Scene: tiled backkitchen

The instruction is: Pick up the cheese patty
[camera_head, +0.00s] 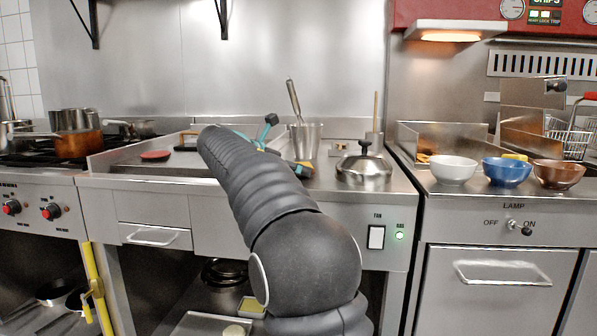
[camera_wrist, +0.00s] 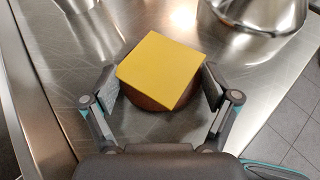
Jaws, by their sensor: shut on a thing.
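The cheese patty is a round brown patty (camera_wrist: 150,102) with a square yellow cheese slice (camera_wrist: 163,68) on top. In the wrist view it sits between the two fingers of my gripper (camera_wrist: 160,88), with one pad against each side. The gripper is shut on it. Bare steel surface shows around it; I cannot tell whether it touches the steel or is just above it. In the head view my arm hides most of the gripper, and only teal and dark parts of it show near the metal pot. The patty is largely hidden there.
A metal pot (camera_head: 311,136) with a utensil and a domed metal lid (camera_head: 364,172) stand close by, to the right of the gripper. A reddish patty (camera_head: 155,155) lies at left. White (camera_head: 453,170), blue (camera_head: 507,173) and brown (camera_head: 558,175) bowls stand on the right counter.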

